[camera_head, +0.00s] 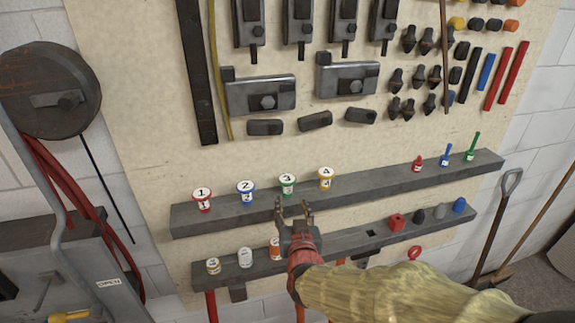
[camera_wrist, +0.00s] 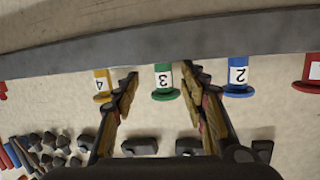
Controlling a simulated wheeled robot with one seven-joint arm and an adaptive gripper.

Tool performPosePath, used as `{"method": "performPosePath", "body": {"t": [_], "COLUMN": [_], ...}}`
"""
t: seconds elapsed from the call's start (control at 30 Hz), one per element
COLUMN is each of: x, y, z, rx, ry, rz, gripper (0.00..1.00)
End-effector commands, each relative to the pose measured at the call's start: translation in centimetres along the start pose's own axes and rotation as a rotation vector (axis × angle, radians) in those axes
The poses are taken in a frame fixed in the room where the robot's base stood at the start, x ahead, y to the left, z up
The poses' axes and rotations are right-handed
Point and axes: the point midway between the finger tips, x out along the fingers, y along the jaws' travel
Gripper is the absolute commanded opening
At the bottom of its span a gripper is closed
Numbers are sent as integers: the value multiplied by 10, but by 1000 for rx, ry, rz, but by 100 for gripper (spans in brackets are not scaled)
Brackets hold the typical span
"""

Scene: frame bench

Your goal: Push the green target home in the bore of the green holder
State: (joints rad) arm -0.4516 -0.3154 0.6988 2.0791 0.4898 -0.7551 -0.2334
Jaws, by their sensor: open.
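A green flanged piece (camera_head: 287,184) with a white label numbered 3 stands upright on the upper shelf. It also shows upside down in the wrist view (camera_wrist: 163,94). I cannot tell the target from the holder there, or how deep anything sits in the bore. My gripper (camera_head: 294,205) is open, its fingers pointing toward the shelf, just in front of and below this piece in the head view. In the wrist view my gripper (camera_wrist: 160,73) has the green piece between its two fingertips, with no clear contact. A thin green upright piece (camera_head: 473,147) stands at the shelf's right end.
The upper shelf (camera_head: 380,182) also carries red 1 (camera_head: 202,199), blue 2 (camera_head: 245,191) and yellow 4 (camera_head: 326,178) pieces beside the green one. The lower shelf (camera_head: 345,243) holds several small coloured pieces. Tools hang on the board above.

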Motion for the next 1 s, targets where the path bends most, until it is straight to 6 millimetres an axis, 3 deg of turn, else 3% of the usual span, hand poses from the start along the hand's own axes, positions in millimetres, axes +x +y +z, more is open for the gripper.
{"method": "performPosePath", "body": {"t": [0.47, 0.77, 1.0], "x": [7, 35, 68], "y": [-12, -8, -5], "z": [-1, -7, -13], "rx": [-63, -63, -63], "ry": [189, 192, 190], "rz": [91, 94, 94], "gripper": [43, 43, 43]}}
